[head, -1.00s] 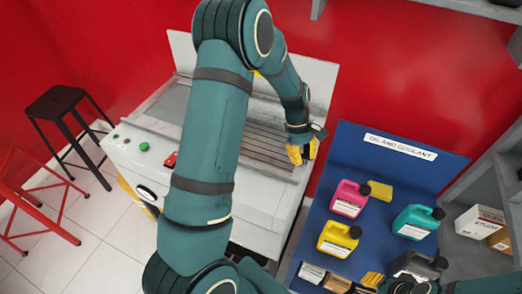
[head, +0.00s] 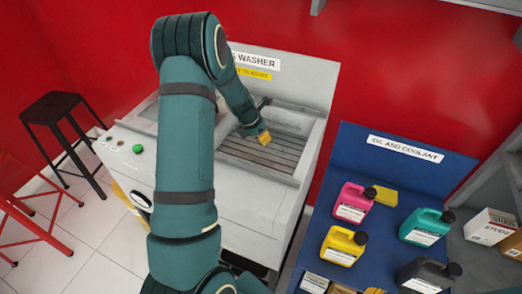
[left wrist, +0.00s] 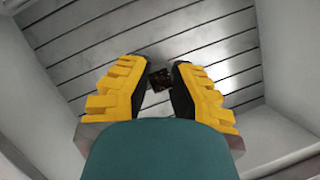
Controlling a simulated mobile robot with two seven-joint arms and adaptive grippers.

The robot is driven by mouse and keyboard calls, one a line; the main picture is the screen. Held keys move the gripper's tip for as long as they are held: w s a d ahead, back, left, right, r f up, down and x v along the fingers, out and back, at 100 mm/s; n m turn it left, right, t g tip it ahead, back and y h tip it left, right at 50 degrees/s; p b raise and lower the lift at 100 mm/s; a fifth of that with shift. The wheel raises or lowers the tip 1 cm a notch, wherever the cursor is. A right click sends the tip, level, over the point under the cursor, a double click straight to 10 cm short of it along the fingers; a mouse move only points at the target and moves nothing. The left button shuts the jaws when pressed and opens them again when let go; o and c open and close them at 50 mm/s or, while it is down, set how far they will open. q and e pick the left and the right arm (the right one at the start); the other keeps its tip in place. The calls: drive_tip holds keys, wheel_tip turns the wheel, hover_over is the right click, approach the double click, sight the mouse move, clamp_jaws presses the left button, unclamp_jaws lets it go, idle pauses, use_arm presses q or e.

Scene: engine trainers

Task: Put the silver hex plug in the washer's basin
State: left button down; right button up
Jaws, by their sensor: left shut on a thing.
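My left gripper (head: 263,137) is over the slatted basin (head: 258,152) of the parts washer, inside its walls. In the left wrist view, the yellow fingers of my left gripper (left wrist: 157,80) are closed on a small dark, shiny piece (left wrist: 160,79), which I take to be the hex plug. The grey slats of the basin (left wrist: 90,45) lie beyond it; I cannot tell the exact height above them. The plug is too small to make out in the head view. Only a yellow tip of my right gripper (head: 374,291) shows at the bottom edge.
The washer's pale raised walls (head: 310,150) surround the basin. A blue bench (head: 385,225) at the right holds pink (head: 352,203), yellow (head: 342,245), teal (head: 427,226) and dark (head: 428,275) jugs. A black stool (head: 55,110) stands at the left.

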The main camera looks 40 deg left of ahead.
sight(261, 151)
use_arm(q)
drive_tip(key=shift+f+b, duration=0.8)
drive_tip(key=shift+f, duration=1.7)
drive_tip(key=shift+f, duration=0.15)
drive_tip(key=c, duration=1)
unclamp_jaws()
drive_tip(key=shift+r, duration=0.3)
drive_tip(key=d+p+v, duration=0.1)
drive_tip(key=p+v, duration=0.2)
drive_tip(key=v, duration=0.8)
drive_tip(key=shift+s+a+r+p, duration=0.25)
drive_tip(key=shift+a+r+p, duration=0.05)
drive_tip(key=shift+a+p, duration=0.15)
